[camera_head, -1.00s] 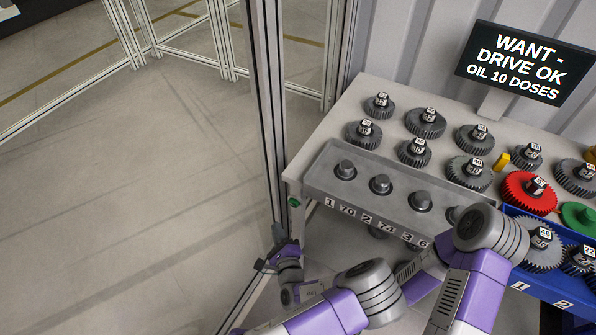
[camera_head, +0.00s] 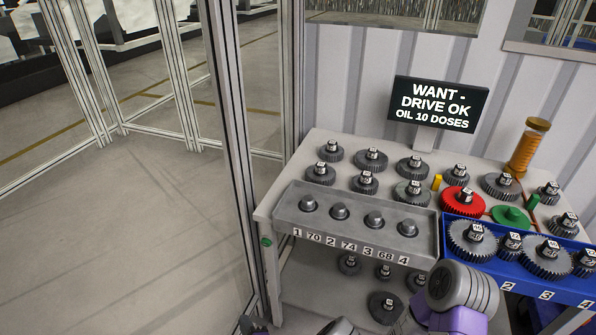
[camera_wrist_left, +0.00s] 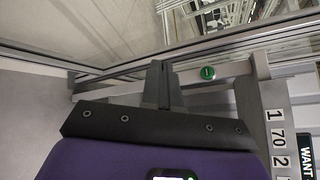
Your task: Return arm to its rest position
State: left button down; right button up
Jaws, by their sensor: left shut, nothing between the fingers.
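My left gripper (camera_head: 254,323) shows only in part at the bottom edge of the head view, low beside the table's left front leg. In the left wrist view its two dark fingers (camera_wrist_left: 162,82) are together, with nothing between them. They point toward the aluminium frame and the green round button (camera_wrist_left: 207,73). Grey and purple links of my own arm (camera_head: 462,292) show at the bottom right of the head view. My right gripper is in neither view.
The table (camera_head: 267,205) carries a grey tray (camera_head: 425,240) with four numbered posts, a blue bin (camera_head: 452,222) of gears, loose gears and an oil bottle (camera_head: 528,146). The sign (camera_head: 436,104) reads "WANT - DRIVE OK". An aluminium post (camera_head: 232,150) stands left; the floor beyond is clear.

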pick_arm(q)
jog(key=s+f+n+g+h+p, duration=0.2)
jog(key=s+f+n+g+h, duration=0.2)
jog(key=s+f+n+g, duration=0.55)
jog(key=s+d+r+n+g+h+p, duration=0.3)
jog(key=s+d+r+n+h, duration=0.2)
jog(key=n, duration=0.7)
jog(key=s+r+h, duration=0.1)
jog(key=h, duration=0.1)
jog(key=shift+d+h, duration=0.25)
jog(key=shift+h, duration=0.05)
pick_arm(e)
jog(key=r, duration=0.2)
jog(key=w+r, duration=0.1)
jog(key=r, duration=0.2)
